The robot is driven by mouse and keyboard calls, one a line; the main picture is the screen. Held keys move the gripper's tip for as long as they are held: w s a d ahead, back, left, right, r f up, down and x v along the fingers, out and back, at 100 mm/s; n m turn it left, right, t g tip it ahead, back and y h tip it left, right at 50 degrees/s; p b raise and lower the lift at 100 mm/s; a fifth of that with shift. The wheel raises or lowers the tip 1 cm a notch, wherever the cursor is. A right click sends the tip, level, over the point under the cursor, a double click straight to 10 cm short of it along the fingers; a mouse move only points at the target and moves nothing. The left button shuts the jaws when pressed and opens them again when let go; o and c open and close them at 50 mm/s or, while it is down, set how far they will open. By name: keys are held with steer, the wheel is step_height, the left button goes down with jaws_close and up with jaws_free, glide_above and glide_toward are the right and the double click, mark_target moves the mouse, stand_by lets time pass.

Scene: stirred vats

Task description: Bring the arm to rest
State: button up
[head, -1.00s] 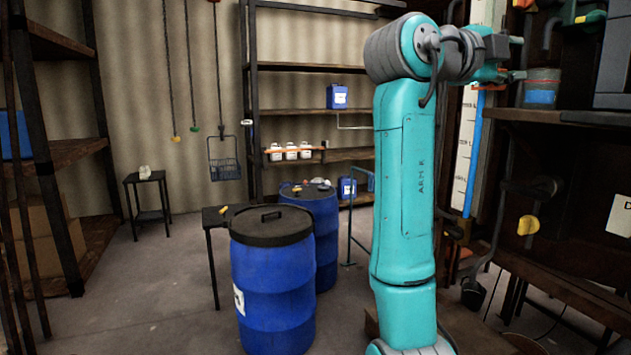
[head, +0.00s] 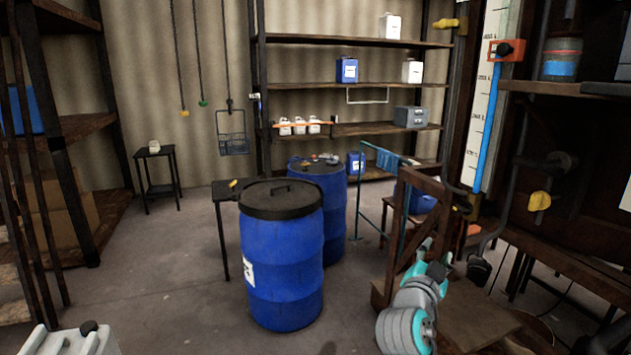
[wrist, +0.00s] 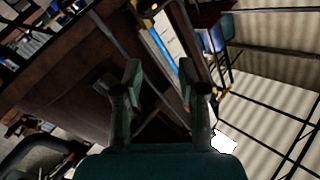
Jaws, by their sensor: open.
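My gripper (wrist: 162,78) shows in the wrist view with its two dark green fingers apart and nothing between them. The wrist view is rolled far over. Beyond the fingers are dark panels and the gauge with its blue column (wrist: 165,48). In the head view, part of my teal and grey arm (head: 412,312) is low at the lower right, in front of a wooden frame. I cannot make out the fingers in the head view.
Two blue drums, the nearer one (head: 283,265) with a black lid, stand mid-floor. A dark bench (head: 545,88) and the gauge (head: 487,125) are at the right. Shelves (head: 350,40) line the back wall. Open floor lies left of the drums.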

steer(key=s+a+f+n+y, duration=0.2)
steer(key=s+f+n+y, duration=0.15)
steer(key=s+f, duration=0.65)
steer(key=s+a+f+n+y, duration=0.2)
steer(key=s+f+n+y, duration=0.3)
steer(key=f, duration=0.8)
steer(key=s+a+f+n, duration=0.1)
steer(key=s+f, duration=0.3)
steer(key=s, duration=0.5)
steer(key=s+a+f+n, duration=0.15)
steer(key=s+f, duration=0.25)
steer(key=s, duration=0.5)
steer(key=s+r, duration=0.3)
steer(key=s, duration=0.9)
steer(key=s+r+g+y, duration=0.1)
steer(key=s+r, duration=0.2)
steer(key=s, duration=0.9)
steer(key=shift+s+a+n, duration=0.2)
steer(key=shift+a+n, duration=0.2)
steer(key=shift+a, duration=0.05)
